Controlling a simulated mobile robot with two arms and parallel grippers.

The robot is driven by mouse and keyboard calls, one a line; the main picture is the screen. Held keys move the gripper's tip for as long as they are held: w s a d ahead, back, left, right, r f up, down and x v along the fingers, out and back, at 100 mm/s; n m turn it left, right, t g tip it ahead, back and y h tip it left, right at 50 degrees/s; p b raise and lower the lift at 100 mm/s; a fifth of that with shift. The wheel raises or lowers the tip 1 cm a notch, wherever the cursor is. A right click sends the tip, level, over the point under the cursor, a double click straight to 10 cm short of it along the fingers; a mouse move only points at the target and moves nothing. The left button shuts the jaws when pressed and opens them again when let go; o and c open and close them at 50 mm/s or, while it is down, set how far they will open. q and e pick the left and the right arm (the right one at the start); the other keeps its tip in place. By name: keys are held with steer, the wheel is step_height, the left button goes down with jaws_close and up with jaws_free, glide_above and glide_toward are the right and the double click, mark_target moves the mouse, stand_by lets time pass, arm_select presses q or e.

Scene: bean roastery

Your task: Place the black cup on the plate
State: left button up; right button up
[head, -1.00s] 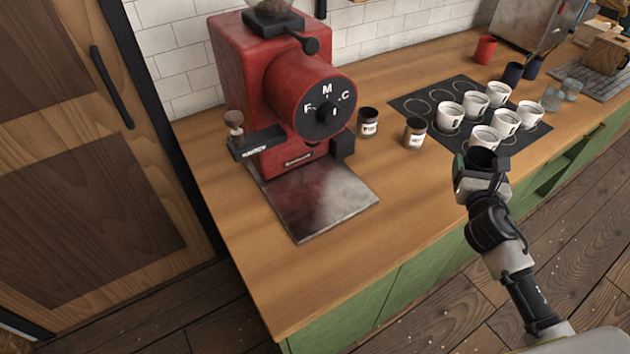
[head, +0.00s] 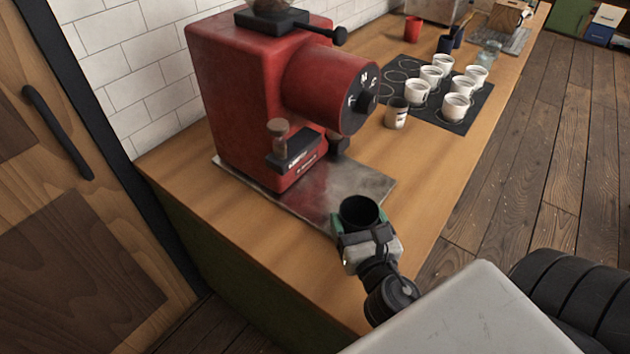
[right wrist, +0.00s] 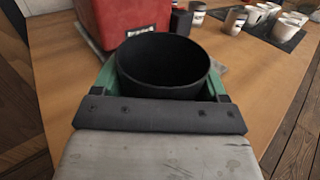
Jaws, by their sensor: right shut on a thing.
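The black cup (head: 360,211) is upright in my right gripper (head: 364,228), which is shut on it with a finger on either side. In the right wrist view the cup (right wrist: 163,68) shows its open rim and dark inside, between the green-sided fingers (right wrist: 163,92). The plate (head: 372,182) is a flat grey metal sheet under the red grinder, with a reddish reflection. The cup is at the plate's front right edge in the head view, and hides part of it. I cannot tell its height above the plate or counter. My left gripper is not in view.
The red grinder (head: 250,95) stands on the plate's back part. A labelled jar (head: 396,114) stands right of it. Several white cups (head: 457,106) stand on a dark mat (head: 425,110) farther back. The wooden counter (head: 300,270) is clear in front.

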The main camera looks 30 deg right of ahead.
steer(key=x, duration=0.2)
steer(key=p+x, duration=0.1)
steer(key=x, duration=0.1)
steer(key=p+x, duration=0.1)
steer(key=x, duration=0.2)
steer(key=shift+d+r, duration=0.2)
steer(key=shift+d, duration=0.2)
steer(key=x, duration=0.3)
steer(key=p+x, duration=0.1)
steer(key=x, duration=0.5)
steer(key=shift+w+f, duration=0.25)
steer(key=shift+w, duration=0.15)
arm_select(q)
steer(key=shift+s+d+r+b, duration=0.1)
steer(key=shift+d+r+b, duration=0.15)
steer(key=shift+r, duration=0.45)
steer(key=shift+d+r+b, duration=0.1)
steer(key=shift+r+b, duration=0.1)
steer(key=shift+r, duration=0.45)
arm_select(e)
steer(key=shift+f, duration=1.75)
steer(key=shift+f, duration=0.15)
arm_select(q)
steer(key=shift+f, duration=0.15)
arm_select(e)
steer(key=o, duration=1)
